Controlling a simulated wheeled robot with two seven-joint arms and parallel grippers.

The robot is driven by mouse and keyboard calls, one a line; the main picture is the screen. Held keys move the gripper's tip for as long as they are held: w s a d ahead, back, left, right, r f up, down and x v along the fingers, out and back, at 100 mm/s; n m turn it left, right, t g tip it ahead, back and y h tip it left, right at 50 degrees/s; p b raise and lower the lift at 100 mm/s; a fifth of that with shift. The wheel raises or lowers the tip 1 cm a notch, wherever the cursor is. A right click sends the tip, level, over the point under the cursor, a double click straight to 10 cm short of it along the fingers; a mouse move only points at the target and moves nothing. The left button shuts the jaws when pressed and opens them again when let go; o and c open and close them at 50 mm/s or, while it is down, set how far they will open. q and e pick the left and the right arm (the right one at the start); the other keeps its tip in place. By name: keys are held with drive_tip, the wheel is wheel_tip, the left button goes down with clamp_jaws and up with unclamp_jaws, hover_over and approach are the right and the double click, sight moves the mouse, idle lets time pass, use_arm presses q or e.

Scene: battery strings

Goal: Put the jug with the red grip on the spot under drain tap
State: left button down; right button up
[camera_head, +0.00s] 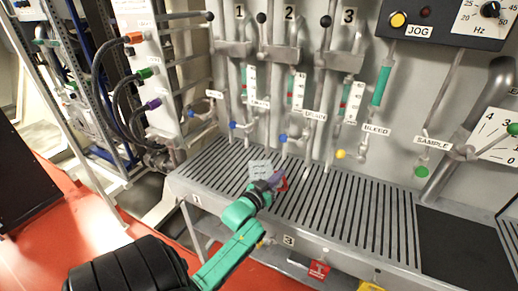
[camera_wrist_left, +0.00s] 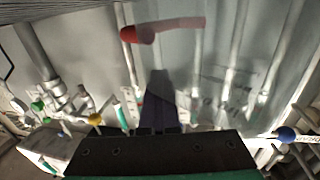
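My left gripper (camera_head: 276,179) is at the jug. In the left wrist view, its dark fingers (camera_wrist_left: 160,85) are close together on the clear wall, and the red grip (camera_wrist_left: 128,34) shows beyond them, partly through the wall. I cannot tell whether the jug's base touches the slats. The drain tap (camera_head: 283,138), with a blue handle, stands behind and right of the jug, near the DRAIN label (camera_head: 315,116). My right gripper is out of view.
The slatted bench (camera_head: 350,205) has free room under the taps. The yellow-handled bleed tap (camera_head: 341,154) and green-handled sample tap (camera_head: 421,171) stand farther right. Vertical pipes line the back wall. A dark panel (camera_head: 462,243) covers the bench's right end.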

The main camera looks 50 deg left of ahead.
use_arm(q)
drive_tip(key=c, duration=1.6)
unclamp_jaws()
drive_tip(key=c, duration=1.1)
unclamp_jaws()
drive_tip(key=shift+c, duration=0.2)
